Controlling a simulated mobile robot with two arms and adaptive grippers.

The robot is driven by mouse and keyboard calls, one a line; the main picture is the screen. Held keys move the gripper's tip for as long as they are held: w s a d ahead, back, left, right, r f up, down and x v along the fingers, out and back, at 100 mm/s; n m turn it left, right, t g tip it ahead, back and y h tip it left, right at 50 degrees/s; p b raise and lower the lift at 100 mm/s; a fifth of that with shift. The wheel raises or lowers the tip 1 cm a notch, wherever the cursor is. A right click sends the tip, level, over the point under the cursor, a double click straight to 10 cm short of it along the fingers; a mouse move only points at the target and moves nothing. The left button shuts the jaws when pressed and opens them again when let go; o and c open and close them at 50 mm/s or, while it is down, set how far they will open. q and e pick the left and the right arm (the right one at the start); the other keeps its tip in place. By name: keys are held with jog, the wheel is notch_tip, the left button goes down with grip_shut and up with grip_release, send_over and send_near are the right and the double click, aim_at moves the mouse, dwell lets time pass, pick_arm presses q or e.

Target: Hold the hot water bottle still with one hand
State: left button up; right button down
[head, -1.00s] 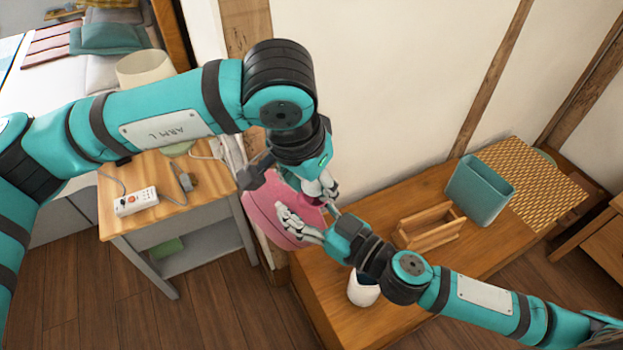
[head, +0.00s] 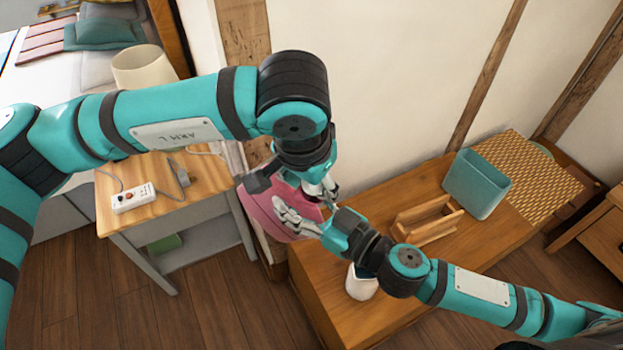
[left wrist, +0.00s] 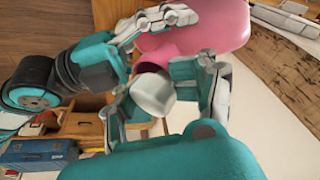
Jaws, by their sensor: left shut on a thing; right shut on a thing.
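The pink hot water bottle (head: 262,208) is held between my two grippers near the left end of the wooden bench. Its body also shows at the top of the left wrist view (left wrist: 215,25), with its neck towards my left gripper. My right gripper (head: 297,219) is shut on the bottle; its pale fingers lie across the pink side. My left gripper (left wrist: 168,86) is shut around a pale grey stopper (left wrist: 152,95) at the bottle's neck. In the head view my left gripper (head: 325,190) is partly hidden by its own wrist.
The bench (head: 315,285) holds a white cup (head: 360,287), a wooden caddy (head: 427,222), a teal bin (head: 477,183) and a woven mat (head: 540,190). A bedside table (head: 180,205) with a white power strip (head: 133,198) stands left. The wall (head: 400,80) rises close behind.

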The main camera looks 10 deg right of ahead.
pick_arm(q)
jog(key=shift+s+a+f, duration=0.1)
jog(key=shift+a+f, duration=0.05)
jog(key=shift+f, duration=0.05)
jog(key=o, duration=1.1)
jog(key=shift+o, duration=0.5)
jog(key=shift+r, duration=0.15)
